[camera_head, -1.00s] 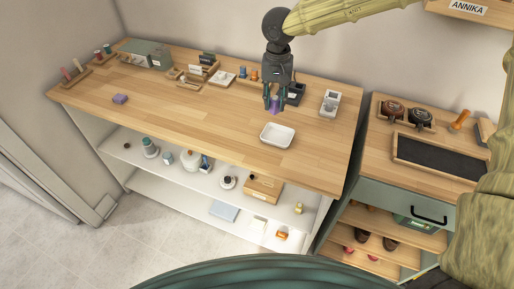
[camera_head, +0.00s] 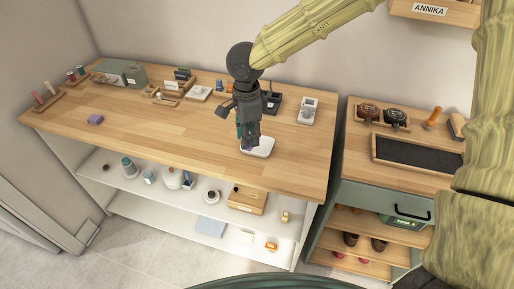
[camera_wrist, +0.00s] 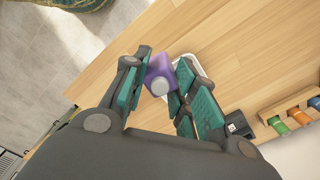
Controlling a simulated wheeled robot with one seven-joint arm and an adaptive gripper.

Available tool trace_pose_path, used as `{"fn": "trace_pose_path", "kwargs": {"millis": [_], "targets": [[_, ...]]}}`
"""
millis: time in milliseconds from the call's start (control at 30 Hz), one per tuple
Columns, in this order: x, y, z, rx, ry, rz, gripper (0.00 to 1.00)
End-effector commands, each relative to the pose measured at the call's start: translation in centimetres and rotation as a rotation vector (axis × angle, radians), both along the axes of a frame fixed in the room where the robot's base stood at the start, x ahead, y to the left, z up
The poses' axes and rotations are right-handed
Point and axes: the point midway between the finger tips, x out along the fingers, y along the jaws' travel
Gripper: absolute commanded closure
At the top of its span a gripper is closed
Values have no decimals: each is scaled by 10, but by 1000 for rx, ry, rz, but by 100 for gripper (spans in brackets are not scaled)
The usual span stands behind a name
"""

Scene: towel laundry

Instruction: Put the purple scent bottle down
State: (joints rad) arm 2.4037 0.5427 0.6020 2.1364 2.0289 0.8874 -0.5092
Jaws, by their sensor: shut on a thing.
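The purple scent bottle (camera_wrist: 161,69) is between the teal-padded fingers of my gripper (camera_wrist: 163,62), with its pale round cap facing the wrist camera. My gripper is shut on it. In the head view my gripper (camera_head: 248,145) points down at the white tray (camera_head: 264,149) on the wooden worktop, and its fingers mostly hide the bottle. The white tray also shows in the wrist view (camera_wrist: 202,69), partly behind the bottle and the fingers. I cannot tell whether the bottle touches the tray.
A purple block (camera_head: 95,119) lies on the left of the worktop (camera_head: 180,130). Small holders and a dark box (camera_head: 272,103) line the back, with a grey-white dispenser (camera_head: 307,111) at right. Bare wood lies left of the tray. A lower side cabinet (camera_head: 385,195) stands to the right.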

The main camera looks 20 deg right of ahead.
Motion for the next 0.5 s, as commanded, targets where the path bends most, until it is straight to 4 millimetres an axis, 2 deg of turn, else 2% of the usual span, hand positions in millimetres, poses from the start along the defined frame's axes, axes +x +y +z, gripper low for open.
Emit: {"fn": "trace_pose_path", "kwargs": {"millis": [500], "targets": [[-49,5,-10,7,5,-711,94]]}}
